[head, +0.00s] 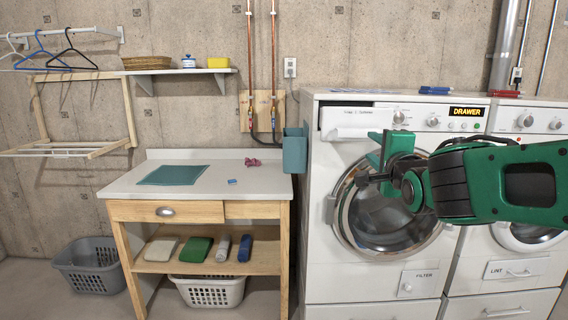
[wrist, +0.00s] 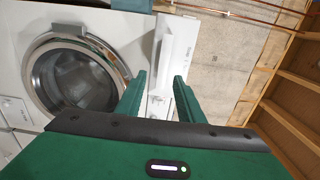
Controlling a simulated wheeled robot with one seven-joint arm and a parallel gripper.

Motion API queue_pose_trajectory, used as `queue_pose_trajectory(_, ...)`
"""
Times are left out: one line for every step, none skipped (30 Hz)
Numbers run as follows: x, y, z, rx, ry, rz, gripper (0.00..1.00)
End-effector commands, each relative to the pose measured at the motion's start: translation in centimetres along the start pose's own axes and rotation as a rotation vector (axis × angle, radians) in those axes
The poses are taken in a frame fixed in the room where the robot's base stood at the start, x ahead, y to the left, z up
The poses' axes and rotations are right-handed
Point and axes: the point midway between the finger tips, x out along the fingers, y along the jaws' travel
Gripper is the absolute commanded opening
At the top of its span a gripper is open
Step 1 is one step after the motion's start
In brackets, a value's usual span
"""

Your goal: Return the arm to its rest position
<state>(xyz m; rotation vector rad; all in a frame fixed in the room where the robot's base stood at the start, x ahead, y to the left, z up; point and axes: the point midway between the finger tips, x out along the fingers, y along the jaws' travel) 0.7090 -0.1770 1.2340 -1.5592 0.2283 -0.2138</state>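My gripper (head: 378,148) is raised in front of the left washing machine (head: 330,215), just below its control panel. My arm reaches in from the right edge of the head view. In the wrist view my gripper (wrist: 160,90) has its two green fingers apart, with nothing held between them. The white detergent drawer (head: 345,133) at the machine's upper left appears pulled out. It also shows in the wrist view (wrist: 177,45), beyond the fingertips. The fingers look apart from it, though the exact gap is hard to judge.
The machine's round door (head: 345,215) is behind my gripper. A second machine (head: 520,268) stands at the right. A worktable (head: 230,181) with a teal cloth (head: 173,175) stands left. A teal bin (head: 294,151) hangs between table and machine. Grey (head: 90,268) and white baskets (head: 210,292) sit low.

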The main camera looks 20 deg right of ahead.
Motion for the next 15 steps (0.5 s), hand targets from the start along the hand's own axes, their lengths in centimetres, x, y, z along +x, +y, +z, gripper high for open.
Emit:
queue_pose_trajectory(0.0,0.0,0.0,-0.001,0.0,0.001,0.34)
queue_pose_trajectory(0.0,0.1,-0.1,-0.005,0.002,0.006,0.34)
queue_pose_trajectory(0.0,0.5,-0.2,-0.018,0.005,0.017,0.34)
queue_pose_trajectory(0.0,0.8,-0.4,-0.032,0.008,0.032,0.34)
queue_pose_trajectory(-0.1,1.4,-0.7,-0.053,0.013,0.054,0.34)
queue_pose_trajectory(-0.2,2.4,-1.1,-0.09,0.02,0.093,0.34)
queue_pose_trajectory(-0.4,3.3,-1.6,-0.124,0.025,0.13,0.34)
queue_pose_trajectory(-0.6,4.4,-2.1,-0.164,0.029,0.173,0.34)
queue_pose_trajectory(-1.0,6.0,-2.8,-0.224,0.031,0.24,0.34)
queue_pose_trajectory(-1.4,7.3,-3.3,-0.273,0.029,0.296,0.34)
queue_pose_trajectory(-1.9,8.7,-3.9,-0.322,0.024,0.354,0.34)
queue_pose_trajectory(-2.8,10.5,-4.7,-0.388,0.011,0.432,0.34)
queue_pose_trajectory(-3.5,11.8,-5.2,-0.436,-0.003,0.49,0.34)
queue_pose_trajectory(-4.3,13.0,-5.6,-0.484,-0.022,0.547,0.34)
queue_pose_trajectory(-5.4,14.7,-6.2,-0.542,-0.051,0.624,0.34)
